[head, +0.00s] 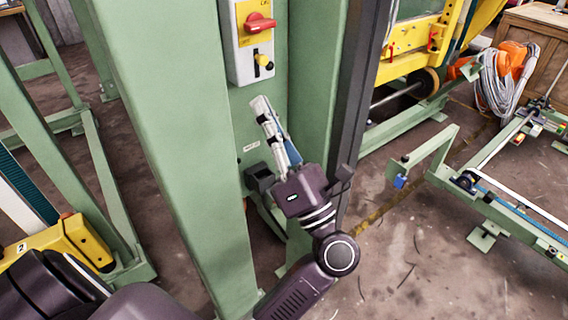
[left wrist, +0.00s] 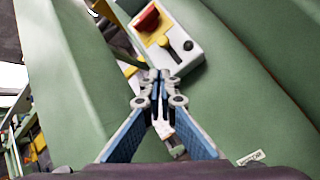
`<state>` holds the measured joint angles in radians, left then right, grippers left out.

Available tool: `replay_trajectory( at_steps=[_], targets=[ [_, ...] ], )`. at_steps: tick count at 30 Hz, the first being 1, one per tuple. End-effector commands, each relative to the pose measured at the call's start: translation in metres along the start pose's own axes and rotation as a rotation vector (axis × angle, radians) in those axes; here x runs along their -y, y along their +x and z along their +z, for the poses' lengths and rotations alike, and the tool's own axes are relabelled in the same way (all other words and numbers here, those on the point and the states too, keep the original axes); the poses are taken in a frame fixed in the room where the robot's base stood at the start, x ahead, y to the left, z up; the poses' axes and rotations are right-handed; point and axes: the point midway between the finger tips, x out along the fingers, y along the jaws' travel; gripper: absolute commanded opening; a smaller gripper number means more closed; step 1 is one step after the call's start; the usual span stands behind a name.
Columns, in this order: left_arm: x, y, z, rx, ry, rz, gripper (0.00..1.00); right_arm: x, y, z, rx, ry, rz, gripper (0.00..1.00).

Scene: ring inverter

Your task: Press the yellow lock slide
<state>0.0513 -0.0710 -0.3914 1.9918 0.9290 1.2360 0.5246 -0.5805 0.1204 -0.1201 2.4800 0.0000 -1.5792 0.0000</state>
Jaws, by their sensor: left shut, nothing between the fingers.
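A yellow lock slide (head: 264,61) sits at a dark slot on the front of a pale control box (head: 239,63). It is just below a red rotary handle (head: 259,23) on a yellow plate. My left gripper (head: 260,106) is shut and empty, with its fingertips below the box and apart from the slide in the head view. In the left wrist view, the shut fingertips (left wrist: 159,76) show in front of the box's lower end (left wrist: 175,67). The red handle (left wrist: 148,18) and the dark slot (left wrist: 175,54) are beyond them.
The box is mounted on a green column between a wide green post (head: 165,130) on the left and a dark vertical rail (head: 365,110) on the right. Green frames stand on both sides. Orange and grey cable coils (head: 505,85) hang at the right.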

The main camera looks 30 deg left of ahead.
Motion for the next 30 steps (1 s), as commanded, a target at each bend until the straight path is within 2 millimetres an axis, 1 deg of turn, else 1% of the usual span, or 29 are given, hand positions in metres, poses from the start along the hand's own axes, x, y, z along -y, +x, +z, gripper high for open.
replay_trajectory(
  at_steps=[1,6,9,12,18,30],
  targets=[
    [0.003,-0.017,-0.001,0.0,0.002,-0.009,0.0,0.0,0.001,0.001,0.0,0.0,0.0,0.54],
    [0.002,-0.053,-0.001,0.0,0.002,-0.008,0.0,0.0,0.006,0.002,0.001,0.0,0.0,0.54],
    [0.001,-0.069,0.0,0.0,0.001,-0.006,0.0,0.0,0.008,0.003,0.001,0.0,0.0,0.54],
    [0.001,-0.079,0.0,0.0,0.002,-0.004,0.0,0.0,0.009,0.003,0.001,0.0,0.0,0.54],
    [0.0,-0.086,0.0,-0.001,0.0,-0.003,0.0,0.0,0.009,0.003,0.001,0.0,0.0,0.54],
    [0.0,-0.085,0.0,0.0,0.0,-0.003,0.0,0.0,0.009,0.003,0.001,0.0,0.0,0.54]
  ],
)
